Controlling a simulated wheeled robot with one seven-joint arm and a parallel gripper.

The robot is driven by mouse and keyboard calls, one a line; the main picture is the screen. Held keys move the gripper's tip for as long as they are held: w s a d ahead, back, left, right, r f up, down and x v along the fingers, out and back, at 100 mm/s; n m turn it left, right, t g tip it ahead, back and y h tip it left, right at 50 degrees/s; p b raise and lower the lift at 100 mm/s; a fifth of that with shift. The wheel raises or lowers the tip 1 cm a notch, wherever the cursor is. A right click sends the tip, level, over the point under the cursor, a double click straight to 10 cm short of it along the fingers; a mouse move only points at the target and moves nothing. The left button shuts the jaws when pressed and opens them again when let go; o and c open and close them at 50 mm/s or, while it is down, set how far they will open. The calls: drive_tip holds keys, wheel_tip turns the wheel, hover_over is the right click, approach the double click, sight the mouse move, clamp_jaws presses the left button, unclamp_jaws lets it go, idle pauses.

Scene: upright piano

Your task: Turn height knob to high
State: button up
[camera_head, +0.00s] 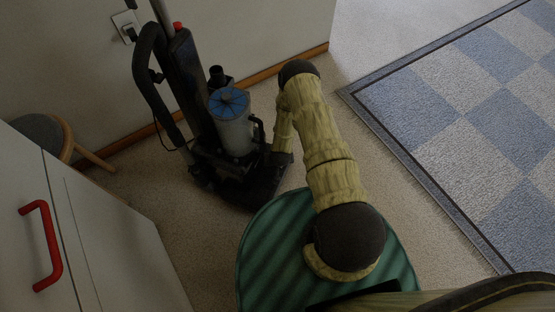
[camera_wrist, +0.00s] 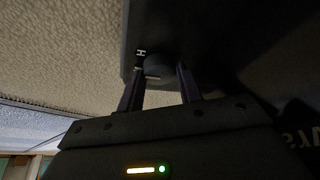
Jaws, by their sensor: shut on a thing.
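An upright vacuum cleaner with a blue-topped grey canister (camera_head: 230,120) stands on the carpet by the wall in the head view. Its dark base (camera_head: 240,187) rests on the floor. In the wrist view, a round dark height knob (camera_wrist: 157,66) sits on the dark housing, with a small white "H" mark beside it. My gripper (camera_wrist: 160,72) has one finger on each side of the knob and is shut on it. In the head view, my arm reaches down to the right side of the vacuum base, and the fingers and knob are hard to make out there.
A white cabinet with a red handle (camera_head: 47,246) stands at the left. A stool (camera_head: 62,140) is behind it. A wall outlet (camera_head: 127,29) is at upper left. A blue and grey checkered rug (camera_head: 475,110) lies at the right. Bare carpet lies between rug and vacuum.

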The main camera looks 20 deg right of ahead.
drive_tip(key=o, duration=1)
drive_tip(key=p+v, duration=0.7)
drive_tip(key=v, duration=1)
drive_tip(key=shift+r, duration=0.25)
